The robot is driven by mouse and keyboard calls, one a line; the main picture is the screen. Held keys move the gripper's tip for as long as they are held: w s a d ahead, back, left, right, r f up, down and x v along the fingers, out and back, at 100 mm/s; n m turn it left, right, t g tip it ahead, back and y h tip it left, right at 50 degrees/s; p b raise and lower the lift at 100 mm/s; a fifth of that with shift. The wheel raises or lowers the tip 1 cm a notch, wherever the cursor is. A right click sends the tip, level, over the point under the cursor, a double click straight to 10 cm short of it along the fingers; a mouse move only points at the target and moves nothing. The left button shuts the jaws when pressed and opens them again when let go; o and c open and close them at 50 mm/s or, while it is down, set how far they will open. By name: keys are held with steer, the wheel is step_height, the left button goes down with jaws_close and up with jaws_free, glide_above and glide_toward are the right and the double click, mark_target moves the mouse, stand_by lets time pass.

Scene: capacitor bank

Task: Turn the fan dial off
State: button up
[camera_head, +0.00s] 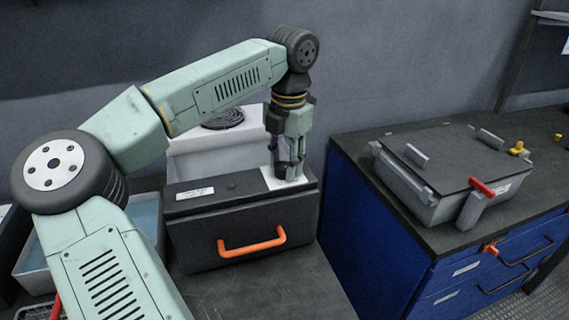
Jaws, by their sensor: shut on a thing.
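My gripper (288,172) points straight down at the right end of the top of a black box (200,240). Its fingers are shut on a small dark thing, which I take to be the fan dial, over a white plate (297,182). The fingers hide most of the dial, so its setting cannot be read. Behind the box stands a white unit (190,155) with a round black grille (222,118), which looks like the fan.
A tray (35,262) stands left. At right, a blue cabinet (375,240) bears a grey case (430,205) with a red latch (481,188). The bench front is clear.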

stand_by(0.4)
steer(key=o, duration=1.2)
steer(key=shift+c, duration=0.2)
step_height(320, 180, up, 12)
steer(key=shift+s+d, duration=0.25)
steer(key=shift+d, duration=0.1)
